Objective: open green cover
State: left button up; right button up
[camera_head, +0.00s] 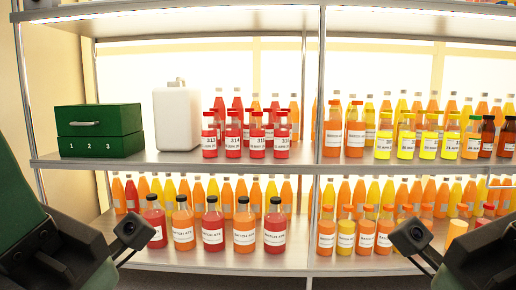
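A dark green box with a green cover (98,119) stands at the left end of the upper shelf. The cover is on the box, and the lower part shows the numbers 1, 2 and 3. My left gripper (135,252) is at the lower left, below and apart from the box. My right gripper (422,262) is at the lower right, far from the box. Only parts of both grippers show, and their finger opening is hard to make out. Nothing is visibly held by either one.
A white jug (177,118) stands right of the green box. Red sample bottles (232,138) stand beyond it. Several juice bottles (213,226) fill the lower shelf. A metal post (319,130) divides the shelves. The upper shelf's front edge (110,160) is clear below the box.

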aim_at(121, 119)
jog(key=u, duration=1.15)
